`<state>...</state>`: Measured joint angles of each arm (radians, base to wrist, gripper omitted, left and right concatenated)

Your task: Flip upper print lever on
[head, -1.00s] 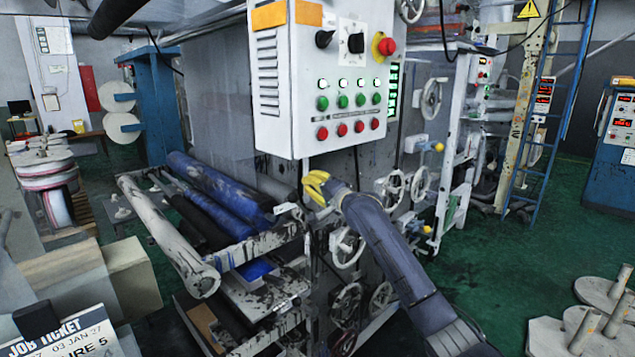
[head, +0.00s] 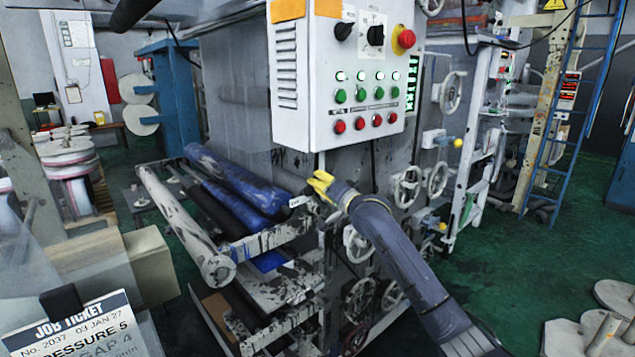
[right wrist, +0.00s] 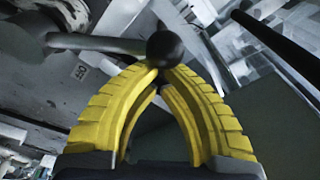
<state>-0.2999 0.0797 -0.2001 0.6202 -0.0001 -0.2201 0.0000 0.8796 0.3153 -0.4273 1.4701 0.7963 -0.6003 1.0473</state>
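In the right wrist view, a lever with a dark round knob (right wrist: 165,50) on a grey shaft reaches in from the left. My right gripper (right wrist: 164,72) has its yellow fingers converging, with the tips close together right at the knob. They appear to touch it, but I see no clear grip around it. In the head view my right gripper (head: 322,184) is below the control box, beside the machine's roller frame. The lever cannot be made out there. My left gripper is not in view.
The white control box (head: 345,75), with buttons and a red knob, hangs just above my right gripper. Several rollers (head: 230,190) lie to its left. Handwheels (head: 408,185) stand to its right. A job ticket (head: 75,335) is at the lower left.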

